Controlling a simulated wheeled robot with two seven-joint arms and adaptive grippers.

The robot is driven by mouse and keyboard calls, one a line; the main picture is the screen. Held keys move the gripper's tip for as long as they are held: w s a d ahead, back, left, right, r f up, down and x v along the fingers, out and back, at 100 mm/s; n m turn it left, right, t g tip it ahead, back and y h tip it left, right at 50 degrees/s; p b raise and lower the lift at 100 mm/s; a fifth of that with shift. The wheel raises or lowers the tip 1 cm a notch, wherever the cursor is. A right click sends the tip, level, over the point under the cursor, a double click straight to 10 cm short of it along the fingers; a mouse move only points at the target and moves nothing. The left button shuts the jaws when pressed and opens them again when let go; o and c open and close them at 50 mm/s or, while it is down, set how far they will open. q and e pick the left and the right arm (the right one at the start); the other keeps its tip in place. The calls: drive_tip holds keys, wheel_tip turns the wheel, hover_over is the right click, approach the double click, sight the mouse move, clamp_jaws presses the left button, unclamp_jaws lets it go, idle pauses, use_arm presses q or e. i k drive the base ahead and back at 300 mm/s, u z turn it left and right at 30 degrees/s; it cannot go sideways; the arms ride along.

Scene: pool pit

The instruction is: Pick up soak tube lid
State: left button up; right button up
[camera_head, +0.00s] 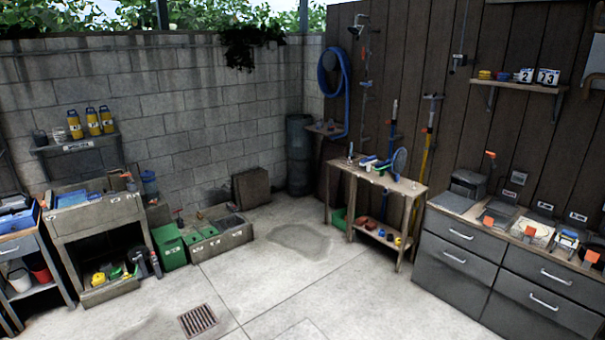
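I cannot clearly pick out a soak tube lid in the head view; it may be too small or hidden. A tall dark cylinder (299,155) stands upright in the back corner; I cannot tell whether it has a separate lid. Neither of my grippers is in view.
A bench with a sink-like top (95,215) stands left, with green bins (170,247) beside it. A wooden workbench (378,178) and grey drawer cabinets (455,262) stand right. The concrete floor between is clear, with a drain grate (198,320).

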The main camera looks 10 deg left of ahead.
sight(147, 173)
drive_tip(key=u, duration=0.1)
drive_tip(key=i, duration=2.65)
drive_tip(key=u, duration=0.45)
drive_tip(key=i, duration=2.3)
drive_tip(key=u, duration=1.45)
drive_tip(key=i, duration=1.95)
drive_tip(key=u, duration=0.95)
